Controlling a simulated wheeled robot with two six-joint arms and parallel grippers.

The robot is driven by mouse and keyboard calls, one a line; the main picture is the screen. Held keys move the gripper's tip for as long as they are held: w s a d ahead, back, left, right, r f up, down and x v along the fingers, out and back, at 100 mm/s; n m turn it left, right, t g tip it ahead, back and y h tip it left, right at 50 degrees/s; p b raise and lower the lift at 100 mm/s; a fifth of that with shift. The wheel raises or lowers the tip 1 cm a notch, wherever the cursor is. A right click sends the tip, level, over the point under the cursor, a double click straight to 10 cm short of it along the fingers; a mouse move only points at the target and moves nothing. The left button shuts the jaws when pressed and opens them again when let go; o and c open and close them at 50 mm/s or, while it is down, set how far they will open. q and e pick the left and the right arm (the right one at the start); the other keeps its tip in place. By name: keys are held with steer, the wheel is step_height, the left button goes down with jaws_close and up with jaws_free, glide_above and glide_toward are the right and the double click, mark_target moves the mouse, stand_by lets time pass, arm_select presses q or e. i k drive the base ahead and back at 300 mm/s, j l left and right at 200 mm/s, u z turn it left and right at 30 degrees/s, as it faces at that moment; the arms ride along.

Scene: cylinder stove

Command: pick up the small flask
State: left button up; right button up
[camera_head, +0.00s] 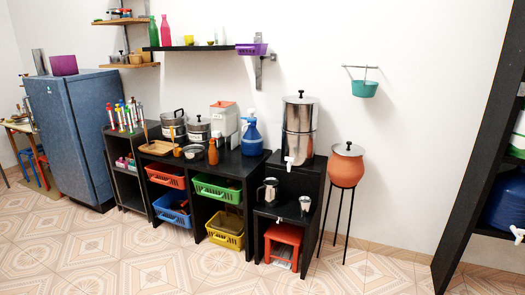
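No gripper of mine shows in the head view. I cannot tell for sure which thing is the small flask. Several slim upright bottles or flasks (127,115) with coloured tops stand on the low black cabinet beside the fridge. A steel jug (270,190) and a smaller steel cup (305,203) stand on the low black shelf. A green bottle (154,32) and a pink bottle (165,31) stand on the high wall shelf. A blue jug (251,136) stands on the black counter.
A black counter (225,172) holds pots and coloured baskets. A tall steel cylinder (299,128) stands on the raised black stand. A clay pot (346,165) sits on a thin tripod. A blue fridge (75,130) is at left, a black rack (480,150) at right. The tiled floor (150,260) in front is clear.

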mark_target(212, 156)
steer(key=i, duration=1.8)
